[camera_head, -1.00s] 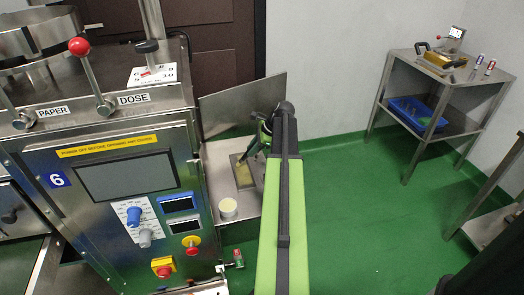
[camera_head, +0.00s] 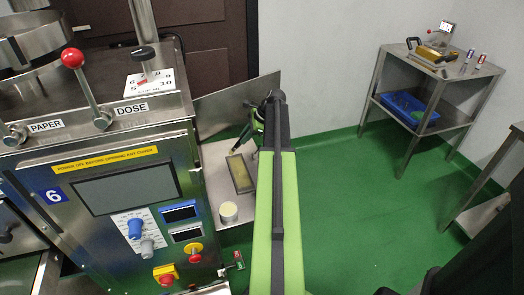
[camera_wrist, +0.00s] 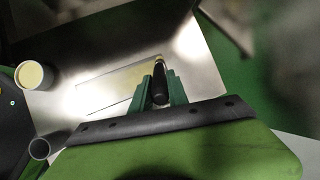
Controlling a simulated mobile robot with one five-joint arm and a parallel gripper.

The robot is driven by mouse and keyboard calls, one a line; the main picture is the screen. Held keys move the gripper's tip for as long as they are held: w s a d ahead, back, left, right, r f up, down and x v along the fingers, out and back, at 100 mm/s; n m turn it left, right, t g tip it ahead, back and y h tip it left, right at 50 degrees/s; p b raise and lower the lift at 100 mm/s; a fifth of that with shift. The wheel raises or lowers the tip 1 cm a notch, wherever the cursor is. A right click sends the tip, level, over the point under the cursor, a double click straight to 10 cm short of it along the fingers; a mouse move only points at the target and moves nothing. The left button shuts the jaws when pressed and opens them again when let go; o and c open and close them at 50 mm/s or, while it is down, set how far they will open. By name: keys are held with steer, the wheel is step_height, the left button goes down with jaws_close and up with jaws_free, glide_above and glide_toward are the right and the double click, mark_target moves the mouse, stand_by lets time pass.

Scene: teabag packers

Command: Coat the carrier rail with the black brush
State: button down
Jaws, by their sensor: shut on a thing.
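My gripper (camera_wrist: 161,92) is shut on the black brush (camera_wrist: 160,84), whose dark handle sits between the green fingers. Its pale head end lies at the far side of the fingers. In the head view my gripper (camera_head: 254,128) is over the far part of a steel shelf, partly hidden by my arm. A long flat plate (camera_head: 240,173) with a yellowish top lies on the shelf; it also shows in the wrist view (camera_wrist: 112,82). The brush appears over its right end there; contact cannot be told. No part is clearly identifiable as the carrier rail.
A round pot (camera_head: 228,212) with cream contents stands on the steel shelf (camera_head: 214,160). The steel machine (camera_head: 125,200) with levers and screen is left. A side table (camera_head: 432,100) stands at the right wall. Green floor between is clear.

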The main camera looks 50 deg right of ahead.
steer(key=shift+d+r+p, duration=0.1)
steer(key=shift+r+p, duration=2.4)
steer(key=shift+r, duration=0.45)
steer(key=s+a+r+p, duration=0.2)
steer(key=s+a, duration=0.3)
steer(key=s, duration=0.3)
steer(key=s+a+r+p, duration=0.2)
steer(key=s+a, duration=0.3)
steer(key=s, duration=0.3)
steer(key=f+b, duration=0.5)
steer(key=shift+s, duration=0.3)
steer(key=shift+r, duration=0.1)
